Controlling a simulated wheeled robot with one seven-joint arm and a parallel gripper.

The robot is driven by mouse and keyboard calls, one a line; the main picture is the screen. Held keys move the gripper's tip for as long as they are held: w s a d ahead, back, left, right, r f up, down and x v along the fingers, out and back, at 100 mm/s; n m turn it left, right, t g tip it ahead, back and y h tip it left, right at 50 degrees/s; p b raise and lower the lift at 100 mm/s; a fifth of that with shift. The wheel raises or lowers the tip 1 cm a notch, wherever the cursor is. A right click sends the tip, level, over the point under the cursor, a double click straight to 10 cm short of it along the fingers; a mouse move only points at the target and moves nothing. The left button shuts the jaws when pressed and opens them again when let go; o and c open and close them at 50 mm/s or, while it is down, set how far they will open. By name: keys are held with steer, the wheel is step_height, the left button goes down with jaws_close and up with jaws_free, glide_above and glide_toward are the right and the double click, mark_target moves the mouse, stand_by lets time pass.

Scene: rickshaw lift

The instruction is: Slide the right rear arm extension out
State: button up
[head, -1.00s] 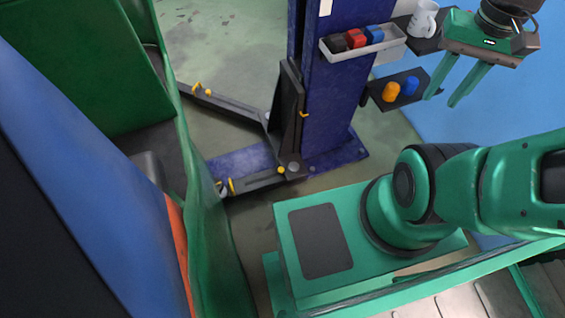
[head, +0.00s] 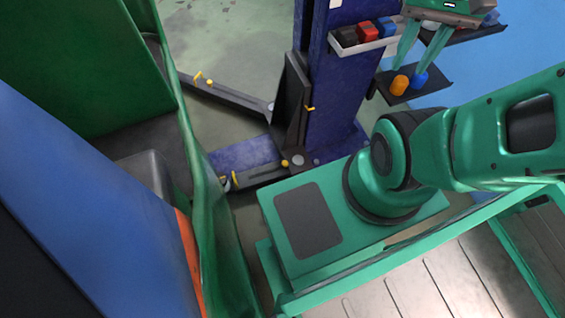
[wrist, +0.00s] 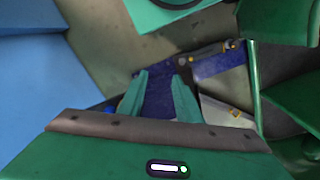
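A blue lift post (head: 335,100) stands at the upper middle of the head view. One dark lift arm (head: 235,97) runs from its foot to the upper left, with yellow pins near its far end. A second, shorter dark arm (head: 262,176) points left at the foot, with a yellow handle (head: 235,180) at its tip. I cannot tell for sure which is the right rear arm. Neither extension is clearly distinct. My gripper (head: 411,68) is open and empty, in front of the post's side shelves. Its two separated fingers also show in the wrist view (wrist: 159,76), over the blue base.
A green vehicle (head: 185,150) fills the left side, close to the lift arms. A grey tray (head: 362,45) with red, blue and black items is on the post. A dark shelf (head: 398,97) holds orange and blue pieces near my fingers. Floor (head: 225,40) behind the post is clear.

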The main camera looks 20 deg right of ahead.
steer(key=o, duration=0.4)
steer(key=shift+s+r, duration=0.1)
steer(key=shift+s, duration=0.15)
steer(key=shift+c, duration=0.2)
steer(key=w+a+f+n+t, duration=0.1)
steer(key=w+a+f, duration=0.1)
steer(key=w, duration=0.6)
steer(key=w+a+f+t+h, duration=0.1)
steer(key=w+a+f, duration=0.1)
steer(key=w, duration=0.5)
steer(key=w+a+f+n, duration=0.1)
steer(key=w+a+f, duration=0.15)
steer(key=w, duration=0.55)
steer(key=w+a+f+t, duration=0.1)
steer(key=w+a+f, duration=0.4)
steer(key=w+f, duration=0.15)
steer(key=m+g, duration=0.3)
steer(key=m, duration=0.6)
glide_above(285, 163)
step_height(285, 163, down, 57)
steer(key=shift+y, duration=0.4)
step_height(285, 163, down, 10)
steer(key=shift+w+f, duration=0.1)
steer(key=shift+f, duration=0.15)
